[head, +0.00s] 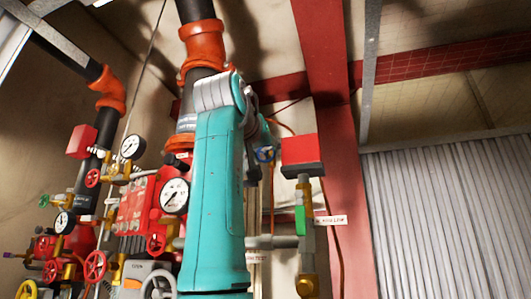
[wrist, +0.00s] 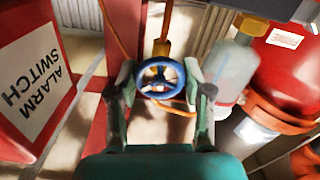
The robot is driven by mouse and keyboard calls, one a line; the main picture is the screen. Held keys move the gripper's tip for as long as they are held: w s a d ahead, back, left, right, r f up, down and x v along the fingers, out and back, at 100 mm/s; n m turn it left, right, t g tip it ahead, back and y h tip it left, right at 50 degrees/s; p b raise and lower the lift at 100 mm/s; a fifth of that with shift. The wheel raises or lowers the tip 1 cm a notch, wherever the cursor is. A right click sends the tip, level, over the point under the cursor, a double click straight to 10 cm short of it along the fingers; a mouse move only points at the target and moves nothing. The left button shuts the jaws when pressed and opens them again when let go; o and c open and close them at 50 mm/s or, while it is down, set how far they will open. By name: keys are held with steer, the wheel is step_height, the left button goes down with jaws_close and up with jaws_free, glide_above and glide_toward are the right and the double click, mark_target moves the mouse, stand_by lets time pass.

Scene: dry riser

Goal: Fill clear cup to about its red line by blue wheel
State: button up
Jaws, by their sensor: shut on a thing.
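The blue wheel (wrist: 147,68) is a small round handwheel on a brass stem, in the middle of the wrist view. I cannot find the cup in the head view.
A red alarm switch box (wrist: 35,80) is close on the left in the wrist view. A large red pipe fitting (wrist: 285,80) is close on the right. In the head view, gauges (head: 174,195), valves and red wheels (head: 95,265) crowd the left; a corrugated wall (head: 450,210) is at right.

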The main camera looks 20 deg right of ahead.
steer(key=o, duration=1.2)
steer(key=v, duration=1.2)
